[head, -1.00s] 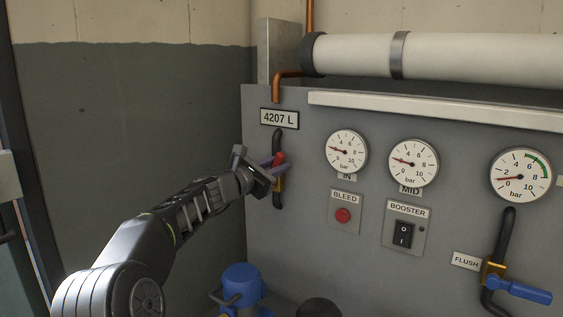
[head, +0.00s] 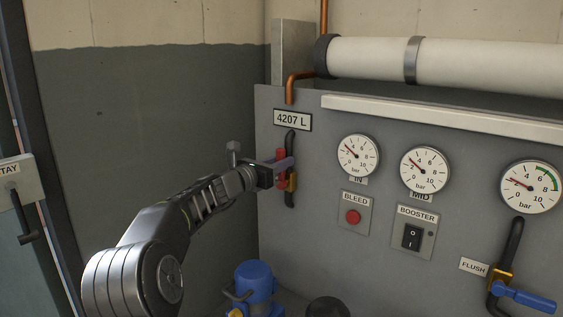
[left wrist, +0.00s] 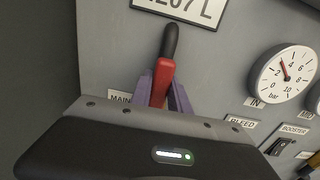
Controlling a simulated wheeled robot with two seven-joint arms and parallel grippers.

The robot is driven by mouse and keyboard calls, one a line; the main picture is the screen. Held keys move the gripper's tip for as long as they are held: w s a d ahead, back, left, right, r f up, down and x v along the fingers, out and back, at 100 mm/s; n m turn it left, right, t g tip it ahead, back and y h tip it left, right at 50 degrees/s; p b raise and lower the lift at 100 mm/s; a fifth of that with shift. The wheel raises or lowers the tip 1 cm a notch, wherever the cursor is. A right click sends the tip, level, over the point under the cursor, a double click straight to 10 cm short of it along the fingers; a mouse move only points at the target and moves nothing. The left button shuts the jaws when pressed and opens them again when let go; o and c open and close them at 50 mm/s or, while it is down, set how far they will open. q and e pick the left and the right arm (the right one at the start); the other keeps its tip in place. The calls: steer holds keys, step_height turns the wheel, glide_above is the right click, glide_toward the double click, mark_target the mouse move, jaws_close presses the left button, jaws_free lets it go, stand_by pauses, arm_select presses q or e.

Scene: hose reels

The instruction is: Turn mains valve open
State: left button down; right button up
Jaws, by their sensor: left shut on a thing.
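The mains valve has a red handle (head: 281,154) and a brass body (head: 292,181) on a black pipe (head: 290,199) below the 4207 L plate. The handle stands nearly upright, along the pipe. My left gripper (head: 283,164), with purple fingers, is shut on the red handle. In the left wrist view the red handle (left wrist: 161,82) sits between the two fingers (left wrist: 163,97), in front of the black pipe (left wrist: 170,42). A partly hidden MAIN label (left wrist: 120,98) is beside it. My right gripper is not in view.
Right of the valve are the IN gauge (head: 358,156), MID gauge (head: 425,170), red BLEED button (head: 353,217) and BOOSTER switch (head: 412,236). A blue FLUSH handle (head: 525,298) is at lower right. A blue pump (head: 254,283) stands below.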

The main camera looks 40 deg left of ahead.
arm_select(q)
steer(key=c, duration=1.2)
jaws_free()
steer(key=shift+c, duration=0.2)
steer(key=s+b, duration=0.2)
steer(key=s, duration=0.6)
steer(key=shift+w, duration=0.1)
